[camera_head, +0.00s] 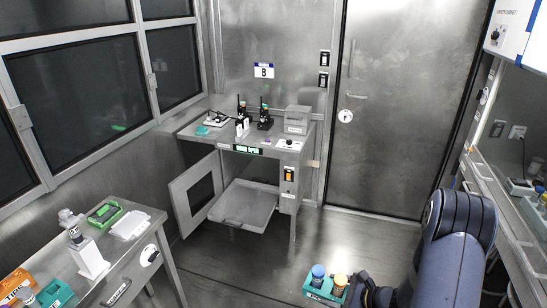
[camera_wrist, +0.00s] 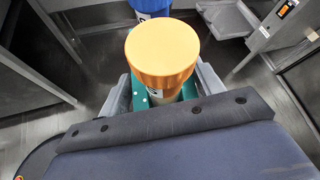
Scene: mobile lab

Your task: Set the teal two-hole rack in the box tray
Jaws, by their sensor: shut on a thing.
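The teal two-hole rack (camera_head: 318,296) is held in the air at the bottom of the head view, roughly upright. It carries a blue-capped bottle (camera_head: 318,272) and an orange-capped bottle (camera_head: 340,281). My gripper (camera_head: 350,292) is shut on the rack. In the wrist view the rack (camera_wrist: 138,93) shows between the fingers of my gripper (camera_wrist: 163,92), largely hidden by the orange cap (camera_wrist: 162,48). The box tray (camera_head: 243,207) is pulled out, empty, under the back bench. It also shows in the wrist view (camera_wrist: 228,22), apart from the rack.
The box door (camera_head: 194,195) stands open left of the tray. The back bench (camera_head: 215,139) holds several instruments above it, beside a green display. A left bench (camera_head: 125,245) holds a green-framed item and other things. Floor (camera_head: 240,255) between is clear. A counter lies right.

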